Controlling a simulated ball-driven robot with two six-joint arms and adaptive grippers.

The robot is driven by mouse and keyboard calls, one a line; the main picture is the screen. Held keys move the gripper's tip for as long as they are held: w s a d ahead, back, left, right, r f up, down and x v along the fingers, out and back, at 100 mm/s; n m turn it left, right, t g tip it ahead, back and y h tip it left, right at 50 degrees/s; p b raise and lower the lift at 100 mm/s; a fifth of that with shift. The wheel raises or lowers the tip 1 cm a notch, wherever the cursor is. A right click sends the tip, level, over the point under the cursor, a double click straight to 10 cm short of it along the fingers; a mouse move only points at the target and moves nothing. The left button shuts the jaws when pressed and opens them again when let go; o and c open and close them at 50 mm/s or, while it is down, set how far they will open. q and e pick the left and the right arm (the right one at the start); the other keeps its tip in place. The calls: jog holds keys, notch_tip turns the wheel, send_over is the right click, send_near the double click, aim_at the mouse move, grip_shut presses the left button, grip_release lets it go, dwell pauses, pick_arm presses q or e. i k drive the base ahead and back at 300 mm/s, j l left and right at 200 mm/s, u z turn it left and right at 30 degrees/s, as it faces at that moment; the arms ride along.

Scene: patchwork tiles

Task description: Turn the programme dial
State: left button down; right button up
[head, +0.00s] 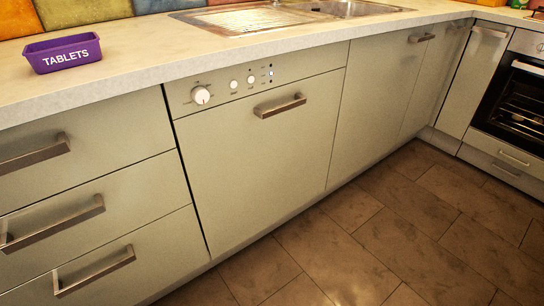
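The programme dial (201,95) is a round white knob at the left end of the dishwasher's control panel (220,90). Small printed marks surround it. The dial is unobstructed. Two smaller white buttons and several small indicators sit to its right. The dishwasher (255,150) has a pale green-grey front, and its door looks closed, with a metal bar handle (280,106) near the top. Neither of my grippers is in the head view.
A purple tub marked TABLETS (63,53) stands on the pale worktop (135,68), left of a metal sink (265,17). Drawers with protruding handles (95,271) are at left. An oven (515,95) is at far right. The tiled floor (370,240) is clear.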

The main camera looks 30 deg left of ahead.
aim_at(199, 94)
jog(key=u, duration=1.35)
jog(key=j+u, duration=0.2)
jog(key=j, duration=0.25)
